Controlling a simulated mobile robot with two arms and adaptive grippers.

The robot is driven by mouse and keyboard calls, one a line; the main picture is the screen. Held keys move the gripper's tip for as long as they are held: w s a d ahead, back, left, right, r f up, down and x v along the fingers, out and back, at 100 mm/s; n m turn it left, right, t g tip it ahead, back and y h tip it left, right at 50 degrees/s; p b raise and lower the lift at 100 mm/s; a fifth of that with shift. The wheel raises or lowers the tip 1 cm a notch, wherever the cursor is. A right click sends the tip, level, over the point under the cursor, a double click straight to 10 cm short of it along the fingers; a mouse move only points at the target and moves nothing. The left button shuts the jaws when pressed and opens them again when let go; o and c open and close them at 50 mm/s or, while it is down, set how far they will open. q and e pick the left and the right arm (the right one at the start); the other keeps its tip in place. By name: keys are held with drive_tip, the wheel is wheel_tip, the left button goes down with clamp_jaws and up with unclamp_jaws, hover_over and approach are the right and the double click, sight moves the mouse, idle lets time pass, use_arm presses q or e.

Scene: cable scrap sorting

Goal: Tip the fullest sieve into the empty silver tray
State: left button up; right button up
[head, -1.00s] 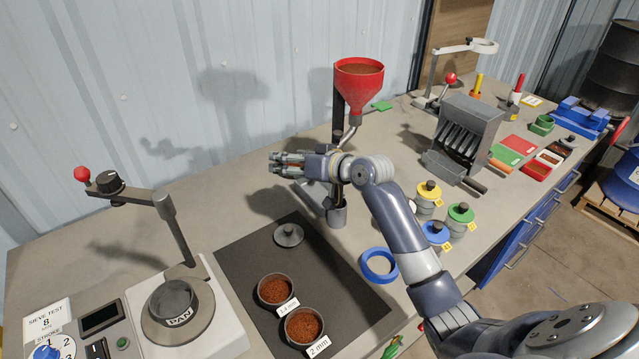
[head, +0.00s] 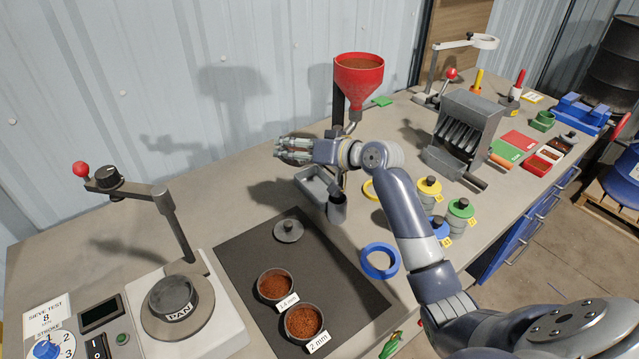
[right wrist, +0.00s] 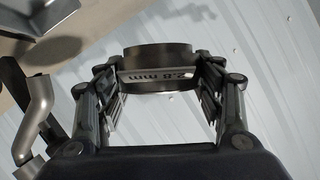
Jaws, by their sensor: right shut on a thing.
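My right gripper (head: 284,149) is shut on a sieve, held in the air beyond the silver tray. In the right wrist view the sieve (right wrist: 158,54) is a dark metal ring labelled 2.8 mm, between both fingers; its contents cannot be seen. The silver tray (head: 315,188) sits on the bench below my right wrist; its visible inside looks bare. Two sieves stand upright on the dark mat: one (head: 261,297), its small label perhaps 1.4 mm, and one labelled 2 mm (head: 290,336). Both hold red-brown granules. My left gripper is not in view.
A red hopper (head: 359,75) stands on a post behind my right wrist. A pan (head: 173,297) sits on the shaker at left. A blue ring (head: 379,262), a grey lid (head: 288,231) and weights with coloured tops (head: 460,209) lie near my right arm. The back-left bench is clear.

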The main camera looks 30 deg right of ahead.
sight(306, 150)
drive_tip(key=shift+w+d, duration=0.3)
drive_tip(key=shift+w, duration=0.05)
drive_tip(key=shift+s+d+r+m+b, duration=0.1)
drive_tip(key=shift+s+r+m+b, duration=0.05)
drive_tip(key=shift+s+m+b, duration=0.15)
drive_tip(key=shift+w+d+r+m+y, duration=0.1)
drive_tip(key=shift+w+d+m+y, duration=0.05)
drive_tip(key=shift+d+m+y, duration=0.2)
drive_tip(key=shift+w+d+b, duration=0.1)
drive_tip(key=shift+w+b, duration=0.05)
drive_tip(key=shift+b, duration=0.15)
drive_tip(key=shift+w+d, duration=0.1)
drive_tip(key=shift+w, duration=0.05)
drive_tip(key=shift+s+r+m+y, duration=0.1)
drive_tip(key=shift+s+m+y, duration=0.15)
drive_tip(key=shift+w+d, duration=0.15)
drive_tip(key=shift+w, duration=0.15)
drive_tip(key=shift+s+d+r+m, duration=0.1)
drive_tip(key=shift+s+r+m, duration=0.05)
drive_tip(key=shift+s+m, duration=0.15)
drive_tip(key=shift+w, duration=0.3)
drive_tip(key=shift+s+d+r+m+y, duration=0.1)
drive_tip(key=shift+s+m+y, duration=0.15)
drive_tip(key=shift+m+y, duration=0.15)
drive_tip(key=shift+w, duration=0.3)
drive_tip(key=shift+s+d, duration=0.1)
drive_tip(key=shift+s, duration=0.2)
drive_tip(key=shift+w+m, duration=0.2)
drive_tip(key=shift+m, duration=0.1)
drive_tip(key=shift+w, duration=0.1)
